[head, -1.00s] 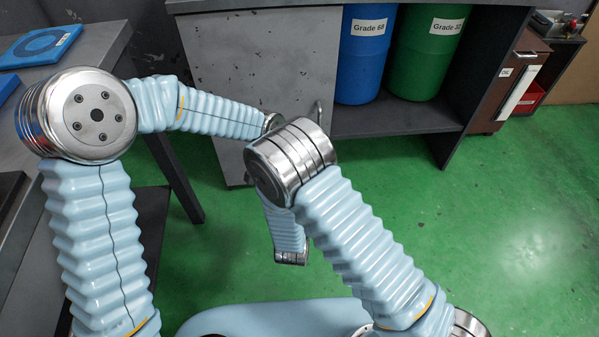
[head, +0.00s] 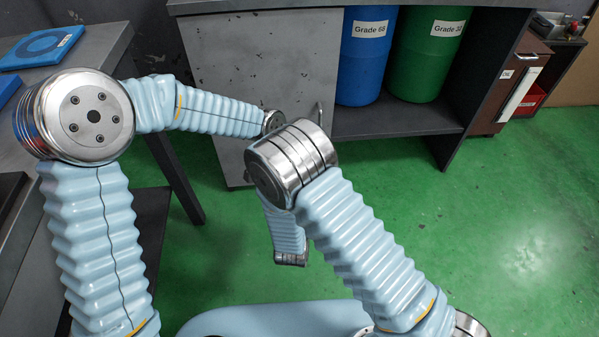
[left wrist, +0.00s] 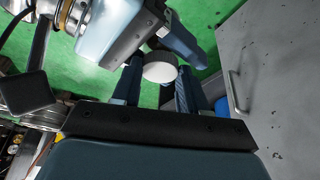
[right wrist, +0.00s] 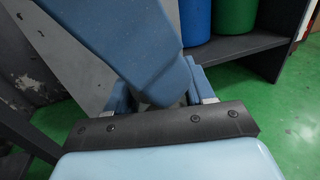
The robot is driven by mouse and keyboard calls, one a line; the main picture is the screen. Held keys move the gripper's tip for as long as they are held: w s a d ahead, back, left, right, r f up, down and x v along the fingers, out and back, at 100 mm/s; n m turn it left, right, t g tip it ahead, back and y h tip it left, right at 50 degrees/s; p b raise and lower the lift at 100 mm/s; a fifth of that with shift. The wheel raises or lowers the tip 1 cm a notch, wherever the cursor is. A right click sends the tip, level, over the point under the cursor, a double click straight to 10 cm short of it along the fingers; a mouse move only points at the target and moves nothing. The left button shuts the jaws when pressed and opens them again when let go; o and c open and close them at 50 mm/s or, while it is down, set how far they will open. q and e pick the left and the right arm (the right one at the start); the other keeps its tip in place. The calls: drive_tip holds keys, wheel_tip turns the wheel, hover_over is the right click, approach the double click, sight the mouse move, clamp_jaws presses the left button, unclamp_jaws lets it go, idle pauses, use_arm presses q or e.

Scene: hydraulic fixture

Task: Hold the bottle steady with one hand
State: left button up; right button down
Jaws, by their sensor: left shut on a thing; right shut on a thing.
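A round pale disc with a dark ribbed rim, which looks like the cap end of the bottle (left wrist: 160,67), shows in the left wrist view. It sits between the fingers of my left gripper (left wrist: 158,80), which is shut on it. My right gripper (left wrist: 165,38) reaches in close beside it from above in that view. In the right wrist view my right gripper (right wrist: 162,95) is shut, with a small greyish part of the bottle (right wrist: 165,105) between its fingers. The blue body of my left gripper covers most of the bottle there. Neither gripper shows in the head view.
A grey cabinet (head: 250,70) with a door handle stands close to the grippers. Blue (head: 362,60) and green (head: 428,60) drums stand on its open shelf. A grey table (head: 75,60) is at the left. Green floor (head: 500,220) is clear at the right.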

use_arm(q)
drive_tip(key=shift+s+d+r, duration=0.1)
drive_tip(key=shift+r, duration=0.05)
idle(0.4)
drive_tip(key=shift+f, duration=0.75)
idle(0.4)
drive_tip(key=o, duration=0.7)
drive_tip(key=shift+a, duration=0.2)
drive_tip(key=o, duration=0.4)
